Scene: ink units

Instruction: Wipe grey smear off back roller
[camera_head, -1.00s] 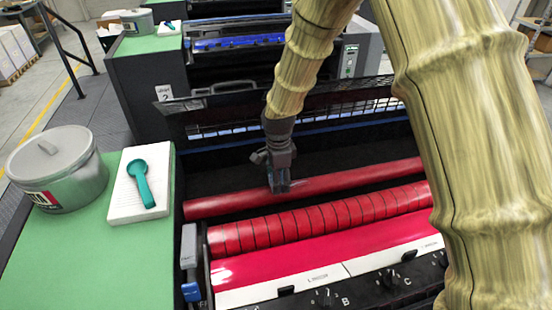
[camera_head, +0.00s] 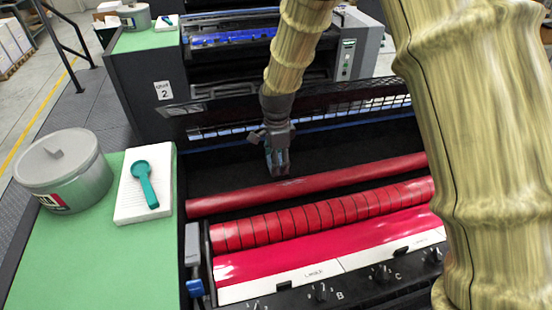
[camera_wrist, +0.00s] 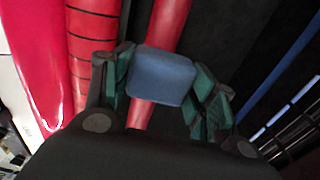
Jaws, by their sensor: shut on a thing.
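The back roller (camera_head: 350,175) is the plain red cylinder furthest back in the press. A faint dull patch (camera_head: 291,183) shows on it just right of my gripper; I cannot tell for sure that this is the grey smear. My gripper (camera_head: 277,170) is at the roller's back upper edge in the head view. In the wrist view, its jaws are shut on a blue-grey pad (camera_wrist: 162,76). The pad overlaps the back roller (camera_wrist: 169,25) there and hides part of it; contact cannot be told.
A grooved red roller (camera_head: 330,212) and a front red roller (camera_head: 330,246) lie nearer. A black mesh guard (camera_head: 350,110) stands behind. On the green top (camera_head: 90,260) at left are a grey tin (camera_head: 70,175) and a white pad (camera_head: 130,205) with a teal scoop (camera_head: 146,186).

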